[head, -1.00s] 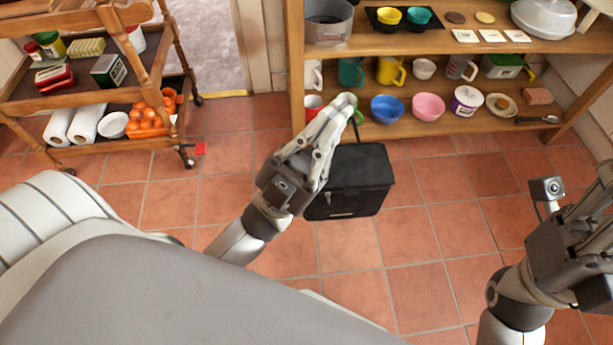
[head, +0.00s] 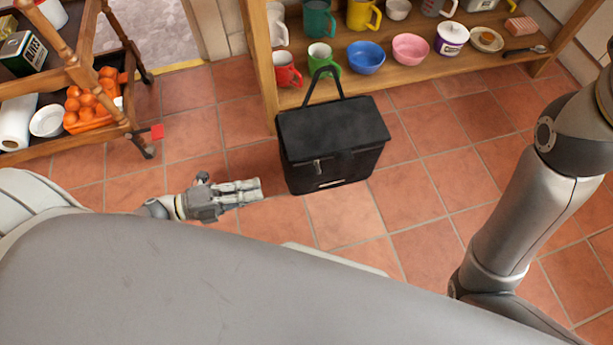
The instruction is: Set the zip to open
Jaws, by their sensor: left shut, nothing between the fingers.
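A black box-shaped bag (head: 335,140) stands upright on the tiled floor in the middle of the head view, with its lid down and its handle (head: 333,72) raised. A small light tab that looks like the zip pull (head: 317,167) hangs on its front, left of centre. My left gripper (head: 259,188) is left of the bag's lower front, shut and empty, with its fingers pointing right at the bag. A narrow gap shows between the fingertips and the bag. My right arm crosses the right side, but its gripper is out of the picture.
A wooden shelf (head: 400,84) with mugs and bowls stands close behind the bag. Floor right of the bag is clear.

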